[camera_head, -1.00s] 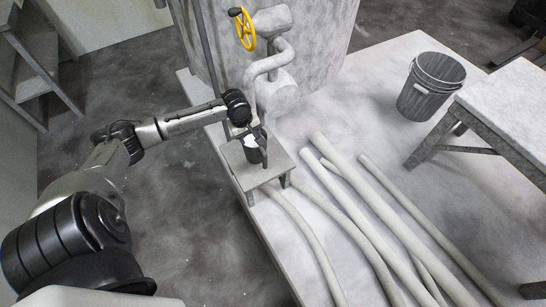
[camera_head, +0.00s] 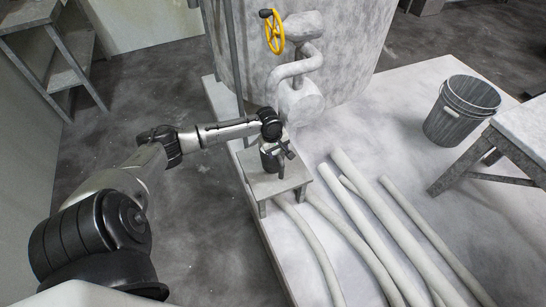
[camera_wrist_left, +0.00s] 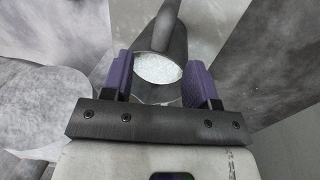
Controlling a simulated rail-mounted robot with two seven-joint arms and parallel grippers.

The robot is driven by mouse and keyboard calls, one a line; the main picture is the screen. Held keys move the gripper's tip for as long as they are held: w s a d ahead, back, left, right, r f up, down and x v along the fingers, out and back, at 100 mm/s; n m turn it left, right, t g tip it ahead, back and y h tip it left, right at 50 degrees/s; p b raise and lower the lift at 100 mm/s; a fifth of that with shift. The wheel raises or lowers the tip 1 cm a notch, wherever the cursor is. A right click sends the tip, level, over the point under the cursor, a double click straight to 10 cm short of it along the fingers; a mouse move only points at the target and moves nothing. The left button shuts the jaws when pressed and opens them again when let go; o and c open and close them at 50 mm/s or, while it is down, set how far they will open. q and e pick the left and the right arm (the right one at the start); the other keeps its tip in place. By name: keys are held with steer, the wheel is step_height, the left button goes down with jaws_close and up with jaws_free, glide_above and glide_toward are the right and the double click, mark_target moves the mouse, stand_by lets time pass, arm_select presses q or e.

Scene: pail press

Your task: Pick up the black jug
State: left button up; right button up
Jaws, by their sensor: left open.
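The black jug (camera_head: 269,163) stands on a small grey stool (camera_head: 259,186) below the tank's pipe. It is partly hidden by my left gripper (camera_head: 281,150) in the head view. In the left wrist view the jug (camera_wrist_left: 149,43) shows as a dark round vessel with white, grainy-looking contents. A dark bar-like part, perhaps its handle, runs up from it to the top edge. My left gripper (camera_wrist_left: 161,82) is open, with its purple fingers on either side of the jug. I cannot tell whether they touch it. My right gripper is not in view.
The large tank (camera_head: 345,40) with a yellow valve wheel (camera_head: 274,32) and bent pipe (camera_head: 295,68) rises close behind the stool. Several pale hoses (camera_head: 385,215) lie on the floor to the right. A grey pail (camera_head: 461,112) and a table (camera_head: 525,125) stand further right.

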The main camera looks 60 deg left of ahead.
mark_target(280, 158)
arm_select(q)
steer(key=shift+w+d+f+b, duration=0.1)
steer(key=shift+w+f+b, duration=0.1)
steer(key=shift+f+b, duration=0.9)
steer(key=shift+w+d+f+b, duration=0.15)
steer(key=shift+f+b, duration=0.45)
steer(key=shift+f, duration=0.9)
steer(key=shift+a, duration=0.1)
steer(key=shift+c, duration=1.4)
jaws_close()
steer(key=shift+w+r, duration=0.1)
steer(key=shift+r, duration=0.05)
